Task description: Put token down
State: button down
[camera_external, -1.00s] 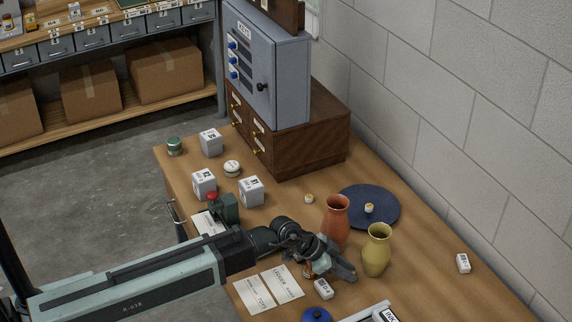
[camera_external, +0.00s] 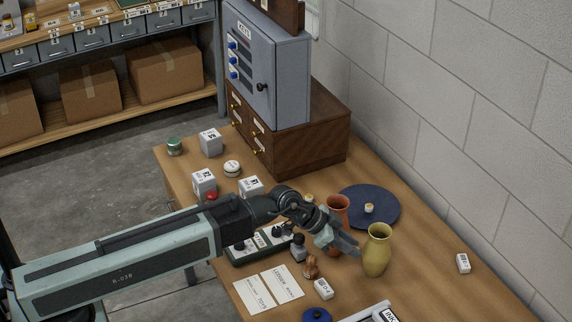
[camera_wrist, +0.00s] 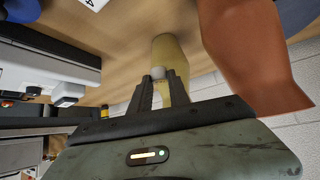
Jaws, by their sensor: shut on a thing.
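My gripper (camera_external: 351,249) is just left of the yellow vase (camera_external: 377,252) and in front of the terracotta vase (camera_external: 337,216). In the wrist view its fingertips (camera_wrist: 158,80) are shut on a small pale, rounded thing (camera_wrist: 157,72), which looks like the token. The token is too small to make out in the external view. In the wrist view the yellow vase (camera_wrist: 168,52) is straight behind the fingertips and the terracotta vase (camera_wrist: 238,50) fills the right side. I cannot tell how high the token is above the table.
A round dark blue mat (camera_external: 385,197) carries a small white-and-orange piece (camera_external: 369,208). A brown figure (camera_external: 311,267), a white labelled block (camera_external: 323,289) and ledger sheets (camera_external: 268,288) lie near my arm. A dark tray (camera_external: 258,246) is to the left. The table's right side is mostly clear.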

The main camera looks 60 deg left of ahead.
jog(key=d+r+n+y+p, duration=0.2)
jog(key=d+r+n+p, duration=0.15)
jog(key=d, duration=0.35)
jog(key=w+r+n+y+p, duration=0.4)
jog(key=w+r+p, duration=0.1)
jog(key=w, duration=0.5)
jog(key=m+h+b, duration=0.2)
jog(key=m+b, duration=0.1)
jog(key=b, duration=0.4)
send_over(379, 196)
jog(key=s, duration=0.3)
notch_tip(379, 196, down, 7)
jog(key=shift+t, duration=0.3)
notch_tip(379, 196, down, 10)
jog(key=b, duration=1)
jog(key=shift+d, duration=0.1)
jog(key=shift+r, duration=0.25)
jog(key=shift+f, duration=0.2)
jog(key=c, duration=1.2)
grip_release()
jog(key=shift+c, duration=0.2)
